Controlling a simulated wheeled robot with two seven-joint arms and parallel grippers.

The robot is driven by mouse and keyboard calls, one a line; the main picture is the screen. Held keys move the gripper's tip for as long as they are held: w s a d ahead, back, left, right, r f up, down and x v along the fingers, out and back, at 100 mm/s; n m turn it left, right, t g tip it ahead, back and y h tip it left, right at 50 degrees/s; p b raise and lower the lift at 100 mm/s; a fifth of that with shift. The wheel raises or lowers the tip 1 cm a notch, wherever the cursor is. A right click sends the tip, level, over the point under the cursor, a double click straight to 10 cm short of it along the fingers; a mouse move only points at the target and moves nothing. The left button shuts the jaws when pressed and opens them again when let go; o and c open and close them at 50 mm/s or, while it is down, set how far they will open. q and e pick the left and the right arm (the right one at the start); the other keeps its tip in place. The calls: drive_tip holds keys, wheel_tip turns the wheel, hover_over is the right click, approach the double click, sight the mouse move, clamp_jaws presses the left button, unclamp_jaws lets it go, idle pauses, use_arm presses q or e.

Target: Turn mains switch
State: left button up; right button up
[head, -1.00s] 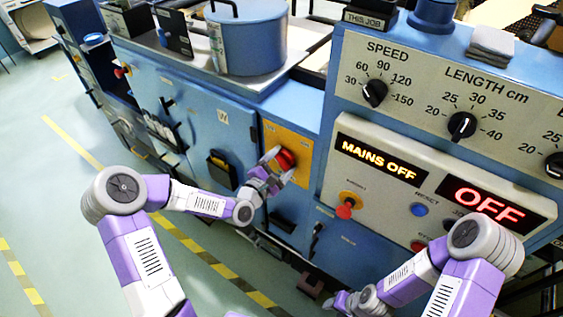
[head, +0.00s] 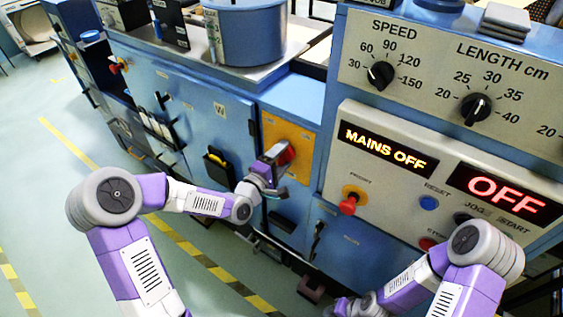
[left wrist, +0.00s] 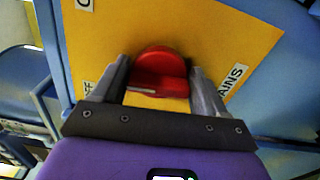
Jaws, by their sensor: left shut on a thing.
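The mains switch is a red rotary handle (left wrist: 160,72) on a yellow plate (left wrist: 215,40), seen close in the left wrist view. In the head view the red handle (head: 286,153) shows partly behind my gripper, on the yellow plate (head: 272,130) of the blue cabinet. My left gripper (head: 280,160) is shut on the red handle, one finger on each side of it. The lit display (head: 388,152) reads MAINS OFF. My right gripper (head: 350,308) is low at the bottom edge of the head view, and its fingers do not show clearly.
A control panel with speed knob (head: 381,75), length knob (head: 476,108), OFF display (head: 505,193) and red button (head: 348,204) stands right of the switch. A black holder (head: 218,165) sits on the cabinet door to the left. Open floor lies at the left.

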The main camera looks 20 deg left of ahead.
use_arm(q)
drive_tip(key=m+b, duration=0.1)
drive_tip(key=m, duration=0.1)
drive_tip(key=m+b, duration=0.1)
drive_tip(key=b, duration=0.1)
drive_tip(key=m+b, duration=0.1)
drive_tip(key=m, duration=0.1)
drive_tip(key=shift+f+m+b, duration=0.3)
drive_tip(key=shift+b, duration=0.05)
drive_tip(key=m+b, duration=0.4)
drive_tip(key=shift+m, duration=0.3)
drive_tip(key=o, duration=1)
drive_tip(key=shift+a, duration=0.1)
drive_tip(key=p+v, duration=0.1)
drive_tip(key=v, duration=0.6)
drive_tip(key=shift+s+r, duration=0.1)
drive_tip(key=shift+s, duration=0.15)
